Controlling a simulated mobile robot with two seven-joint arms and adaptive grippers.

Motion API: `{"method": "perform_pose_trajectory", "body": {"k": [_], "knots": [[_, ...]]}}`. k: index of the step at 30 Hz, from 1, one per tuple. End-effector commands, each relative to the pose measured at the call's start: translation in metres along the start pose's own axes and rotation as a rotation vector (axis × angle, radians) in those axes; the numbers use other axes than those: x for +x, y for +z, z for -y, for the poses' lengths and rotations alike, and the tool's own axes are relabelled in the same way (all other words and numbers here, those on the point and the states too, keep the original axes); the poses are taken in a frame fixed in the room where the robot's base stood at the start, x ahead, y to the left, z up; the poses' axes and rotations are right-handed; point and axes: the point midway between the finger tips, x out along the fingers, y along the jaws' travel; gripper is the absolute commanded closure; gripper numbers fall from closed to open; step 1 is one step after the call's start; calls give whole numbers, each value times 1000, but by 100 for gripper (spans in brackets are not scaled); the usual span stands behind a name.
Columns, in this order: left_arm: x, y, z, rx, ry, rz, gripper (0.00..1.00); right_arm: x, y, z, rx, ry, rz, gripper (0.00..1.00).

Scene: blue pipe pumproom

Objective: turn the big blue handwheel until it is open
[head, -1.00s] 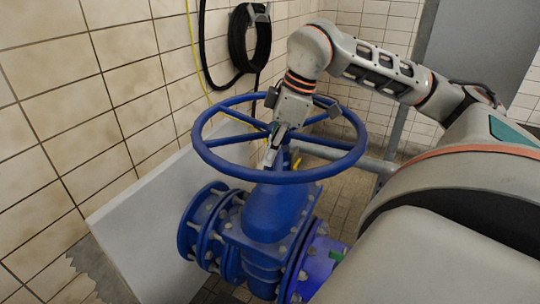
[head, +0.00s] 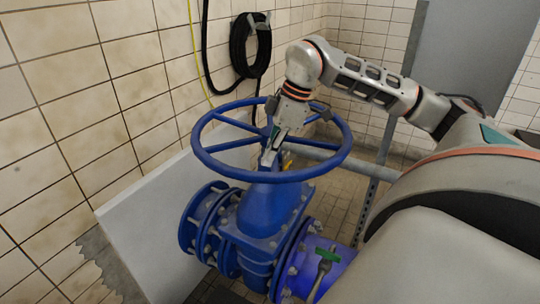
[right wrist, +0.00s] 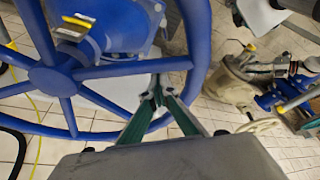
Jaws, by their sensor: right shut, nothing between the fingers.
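The big blue handwheel (head: 270,176) lies roughly level on top of a blue valve body (head: 265,210). In the right wrist view its rim (right wrist: 198,45) curves around the fingers, with the hub (right wrist: 52,78) at the left. My right gripper (head: 268,160) comes down from above and points into the wheel, inside the rim. In the right wrist view its green fingers (right wrist: 158,95) are shut with nothing between them, near the outer end of a spoke. I cannot tell whether they touch the spoke or rim. My left gripper is not in view.
A tiled wall (head: 60,100) and a pale panel (head: 150,220) stand close on the left. A coiled black hose (head: 250,45) hangs behind the wheel. A green-handled small valve (head: 327,254) sits on the pipe at the front right. A grey cabinet (head: 460,50) stands at the back right.

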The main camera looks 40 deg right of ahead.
Motion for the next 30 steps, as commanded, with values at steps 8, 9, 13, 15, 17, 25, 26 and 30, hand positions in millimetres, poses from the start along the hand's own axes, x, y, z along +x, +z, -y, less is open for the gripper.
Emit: {"method": "perform_pose_trajectory", "body": {"k": [8, 9, 13, 15, 17, 25, 26, 30], "knots": [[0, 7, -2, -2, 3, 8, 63, -8, 45, 0, -174, -70, 14, 100], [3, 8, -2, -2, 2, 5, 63, -9, 49, -1, -176, -71, 13, 100], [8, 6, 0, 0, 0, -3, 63, -12, 55, -2, -179, -70, 11, 100], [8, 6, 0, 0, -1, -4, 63, -13, 56, -2, -179, -71, 10, 100], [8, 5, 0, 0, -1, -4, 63, -14, 55, -2, -179, -71, 10, 100], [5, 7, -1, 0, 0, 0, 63, -15, 55, -2, -179, -70, 9, 100], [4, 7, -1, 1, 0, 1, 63, -16, 55, -2, -179, -70, 9, 100], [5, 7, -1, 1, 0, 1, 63, -27, 54, -4, -178, -66, 8, 100]]}}
